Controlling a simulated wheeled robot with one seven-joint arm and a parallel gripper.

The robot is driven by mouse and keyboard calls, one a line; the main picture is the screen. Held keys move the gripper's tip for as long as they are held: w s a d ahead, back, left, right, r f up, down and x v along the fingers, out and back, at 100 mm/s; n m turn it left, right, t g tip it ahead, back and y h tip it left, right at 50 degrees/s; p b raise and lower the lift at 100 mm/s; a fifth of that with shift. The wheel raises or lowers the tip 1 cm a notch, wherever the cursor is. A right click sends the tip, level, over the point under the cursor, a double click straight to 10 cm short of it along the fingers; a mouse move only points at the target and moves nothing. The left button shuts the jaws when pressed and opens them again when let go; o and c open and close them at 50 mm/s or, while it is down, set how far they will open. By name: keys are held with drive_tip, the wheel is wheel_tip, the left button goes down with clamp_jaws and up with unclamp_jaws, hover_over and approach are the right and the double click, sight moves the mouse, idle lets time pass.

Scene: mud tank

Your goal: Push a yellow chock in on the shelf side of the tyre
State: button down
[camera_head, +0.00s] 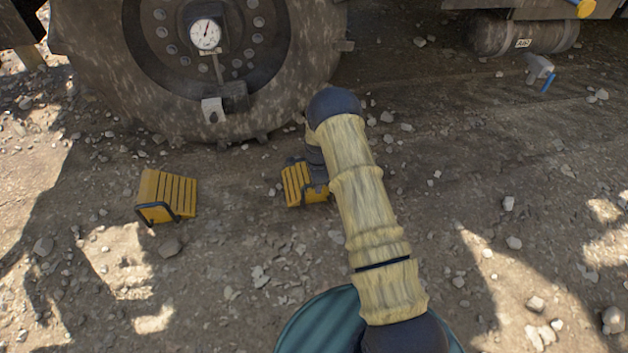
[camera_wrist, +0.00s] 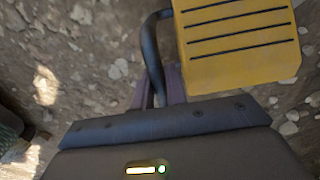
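The big muddy tyre (camera_head: 98,62) stands at the upper left of the head view. One yellow chock (camera_head: 296,182) is in front of the tyre's right part, apart from it, and partly hidden by my arm. My gripper (camera_head: 318,172) is at this chock. In the wrist view the chock (camera_wrist: 238,45) fills the upper right, and its dark bar handle runs down between my fingers (camera_wrist: 159,88), which look closed on it. I cannot tell whether this chock touches the ground. A second yellow chock (camera_head: 168,193) with a dark handle stands on the ground to the left.
A round gauge (camera_head: 205,34) and a small bracket (camera_head: 213,110) are at the wheel. A cylindrical tank (camera_head: 522,36) and a blue-handled valve (camera_head: 541,68) are under the vehicle at right. Stones lie scattered over the dirt; the ground between chocks and tyre is mostly clear.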

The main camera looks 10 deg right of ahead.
drive_tip(key=shift+w+r, duration=0.1)
drive_tip(key=shift+d, duration=0.65)
